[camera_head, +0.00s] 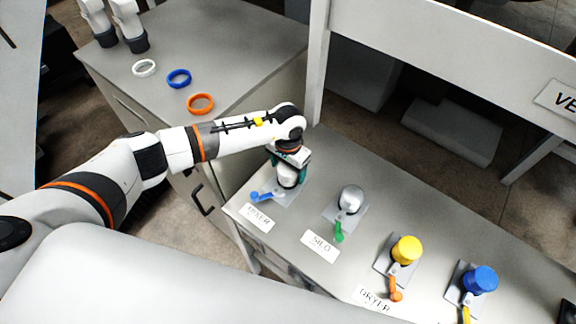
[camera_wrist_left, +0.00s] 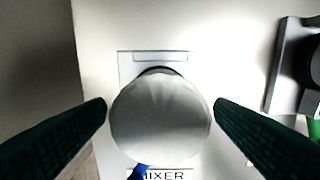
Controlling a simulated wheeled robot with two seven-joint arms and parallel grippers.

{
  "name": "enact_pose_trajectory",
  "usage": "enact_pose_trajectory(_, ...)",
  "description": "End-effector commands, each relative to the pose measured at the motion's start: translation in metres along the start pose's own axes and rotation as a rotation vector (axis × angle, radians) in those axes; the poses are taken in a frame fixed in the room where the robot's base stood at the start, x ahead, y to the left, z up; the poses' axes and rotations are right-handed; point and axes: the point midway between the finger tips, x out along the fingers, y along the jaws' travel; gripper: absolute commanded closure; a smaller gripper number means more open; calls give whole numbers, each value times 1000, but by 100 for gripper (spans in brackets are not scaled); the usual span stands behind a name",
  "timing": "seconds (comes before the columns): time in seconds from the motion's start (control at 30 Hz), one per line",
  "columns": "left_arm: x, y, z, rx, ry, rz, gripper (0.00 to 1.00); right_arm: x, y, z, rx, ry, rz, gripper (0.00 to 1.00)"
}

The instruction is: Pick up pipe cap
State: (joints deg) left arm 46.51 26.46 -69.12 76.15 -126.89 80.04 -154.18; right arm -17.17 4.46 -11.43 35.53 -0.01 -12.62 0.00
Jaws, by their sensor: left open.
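A white pipe cap (camera_head: 287,178) sits on the mount by the MIXER label, at the left end of the bench. In the left wrist view the cap (camera_wrist_left: 160,118) is round, pale and centred, with the MIXER label partly visible below it. My left gripper (camera_head: 290,169) points down over this cap. Its two dark green fingers are open, one on each side of the cap; small gaps show between fingertips and cap in the left wrist view. My right gripper is not in view.
A silver cap (camera_head: 351,198) at SILO, a yellow cap (camera_head: 406,249) at DRYER and a blue cap (camera_head: 480,279) stand further right, each with a coloured lever. White, blue and orange rings (camera_head: 201,104) lie on the cabinet top (camera_head: 240,45) at the back left.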

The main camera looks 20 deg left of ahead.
Motion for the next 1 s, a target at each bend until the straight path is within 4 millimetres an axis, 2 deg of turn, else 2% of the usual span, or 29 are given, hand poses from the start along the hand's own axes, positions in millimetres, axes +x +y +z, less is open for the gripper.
enact_pose_trajectory(0.13, 12, 0, 0, 0, -1, 0, 23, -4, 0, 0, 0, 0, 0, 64)
enact_pose_trajectory(0.37, 13, 0, 1, 1, -2, 0, 23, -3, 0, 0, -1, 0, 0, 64)
enact_pose_trajectory(0.67, 13, 0, 1, 0, -2, 0, 71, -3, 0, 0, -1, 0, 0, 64)
enact_pose_trajectory(0.87, 12, 0, 1, 0, -3, 0, 71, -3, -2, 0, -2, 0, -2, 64)
enact_pose_trajectory(1.0, 4, 0, 2, 1, -6, 0, 71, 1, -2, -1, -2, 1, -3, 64)
